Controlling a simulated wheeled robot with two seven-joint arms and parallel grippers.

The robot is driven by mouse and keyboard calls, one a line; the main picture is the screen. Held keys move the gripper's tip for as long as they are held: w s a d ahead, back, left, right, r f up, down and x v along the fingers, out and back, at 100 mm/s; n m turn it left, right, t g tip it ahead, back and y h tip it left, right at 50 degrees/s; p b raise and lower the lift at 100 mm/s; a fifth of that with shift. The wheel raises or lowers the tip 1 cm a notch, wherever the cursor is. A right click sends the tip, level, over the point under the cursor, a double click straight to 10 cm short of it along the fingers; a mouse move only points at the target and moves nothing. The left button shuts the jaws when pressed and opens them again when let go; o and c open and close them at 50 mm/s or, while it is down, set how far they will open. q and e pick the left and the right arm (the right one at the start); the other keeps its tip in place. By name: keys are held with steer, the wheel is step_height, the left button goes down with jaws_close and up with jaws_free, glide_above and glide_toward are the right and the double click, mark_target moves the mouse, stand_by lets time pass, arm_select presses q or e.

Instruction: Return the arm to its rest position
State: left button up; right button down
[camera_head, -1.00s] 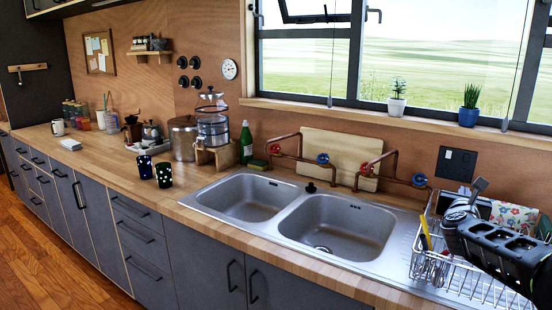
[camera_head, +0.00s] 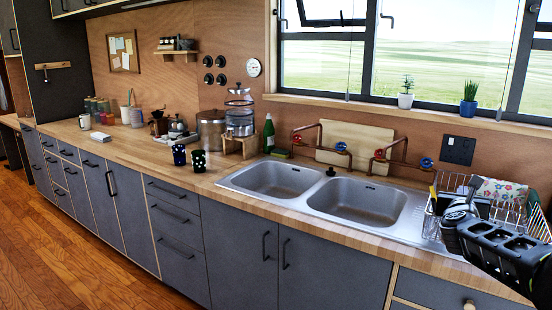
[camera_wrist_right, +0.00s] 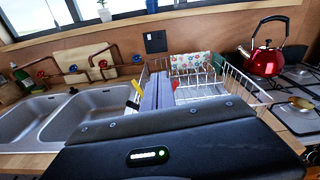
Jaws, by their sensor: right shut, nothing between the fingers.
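My right arm comes in from the right edge of the head view. Its black gripper (camera_head: 460,206) is in front of the wire dish rack (camera_head: 530,222), above the right end of the counter. In the right wrist view its two grey fingers (camera_wrist_right: 158,90) are shut together with nothing between them. They overlap the left part of the rack (camera_wrist_right: 235,75) in that view, and I cannot tell whether they touch it. My left gripper is not in view.
A double sink (camera_head: 355,202) lies left of the rack. Two dark cups (camera_head: 198,161) stand on the counter. The right wrist view shows a red kettle (camera_wrist_right: 268,60) on the stove (camera_wrist_right: 300,85). The wooden floor (camera_head: 90,260) before the cabinets looks clear.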

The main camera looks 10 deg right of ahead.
steer(key=s+a+f+n+g+y, duration=0.1)
steer(key=a+f+n+y, duration=0.2)
steer(key=a+f+n, duration=0.75)
steer(key=s+a+f+n+g+y, duration=0.1)
steer(key=s+a+f+n+y, duration=0.15)
steer(key=a+f+n, duration=0.8)
steer(key=s+a+f+n+g+y, duration=0.1)
steer(key=a+f+n+y, duration=0.45)
steer(key=f, duration=0.95)
steer(key=s+a+f+n+g+y, duration=0.1)
steer(key=s+a+f+n+g, duration=0.3)
steer(key=s+a+f+n, duration=0.65)
steer(key=s+a+f+n+g+y, duration=0.1)
steer(key=s+a+f+g, duration=0.1)
steer(key=s, duration=0.5)
steer(key=s+a+f+n+g+y, duration=0.1)
steer(key=s+a+f, duration=0.3)
steer(key=s, duration=0.4)
steer(key=s+a+f+n+g, duration=0.2)
steer(key=s+a+f, duration=0.1)
steer(key=s, duration=0.5)
steer(key=shift+a+f+g+y+p, duration=0.3)
steer(key=shift+a+f+y, duration=0.1)
steer(key=shift+a, duration=0.5)
